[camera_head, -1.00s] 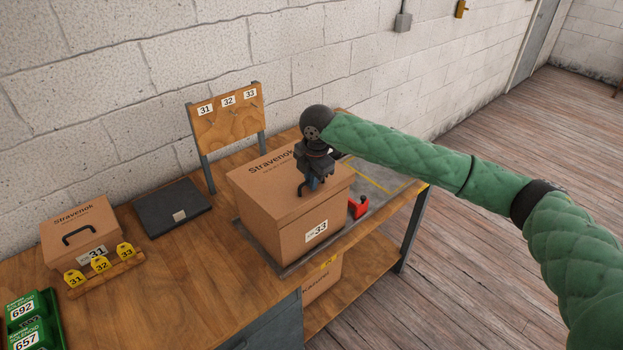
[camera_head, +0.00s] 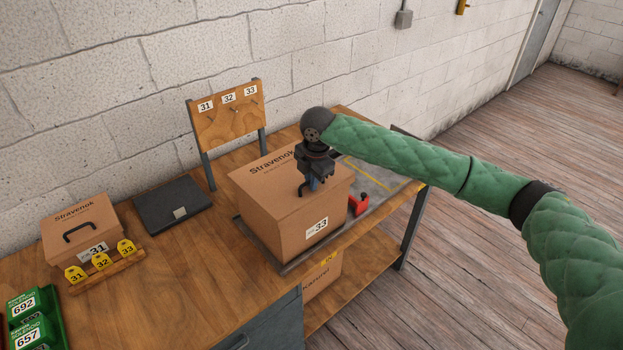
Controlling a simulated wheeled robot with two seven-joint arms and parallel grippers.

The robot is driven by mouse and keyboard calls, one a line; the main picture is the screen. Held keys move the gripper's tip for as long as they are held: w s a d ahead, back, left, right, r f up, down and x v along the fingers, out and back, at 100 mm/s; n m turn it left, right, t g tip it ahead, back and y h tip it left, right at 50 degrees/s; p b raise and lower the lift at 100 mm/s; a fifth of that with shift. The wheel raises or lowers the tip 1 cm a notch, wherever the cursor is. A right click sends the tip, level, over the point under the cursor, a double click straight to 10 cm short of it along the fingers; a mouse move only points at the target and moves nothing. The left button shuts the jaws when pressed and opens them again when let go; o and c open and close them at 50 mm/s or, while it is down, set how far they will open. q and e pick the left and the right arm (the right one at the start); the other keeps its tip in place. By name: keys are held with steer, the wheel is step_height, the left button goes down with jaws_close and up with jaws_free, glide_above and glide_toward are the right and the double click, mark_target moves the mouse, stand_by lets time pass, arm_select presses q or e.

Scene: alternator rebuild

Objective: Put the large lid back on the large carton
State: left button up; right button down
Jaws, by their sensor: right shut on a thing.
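The large carton (camera_head: 275,233), labelled 33, stands on a dark flat plate on the bench. The large lid (camera_head: 262,185), printed "Stravenok", lies on top of the carton and looks level. My right gripper (camera_head: 307,192) comes down from above onto the lid's right part and is shut on the lid's handle, which is mostly hidden by the fingers. A bit of blue shows between the fingers. My left gripper is not in view.
A smaller carton (camera_head: 72,240) labelled 31 stands at left, behind a wooden rack (camera_head: 110,272) of yellow tags. A dark flat scale (camera_head: 171,205), a hook board (camera_head: 228,125) and a red object (camera_head: 359,205) flank the large carton. Green boxes (camera_head: 30,335) sit front left.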

steer(key=shift+f, duration=0.65)
stand_by(0.4)
steer(key=c, duration=1.4)
jaws_free()
steer(key=shift+c, duration=0.2)
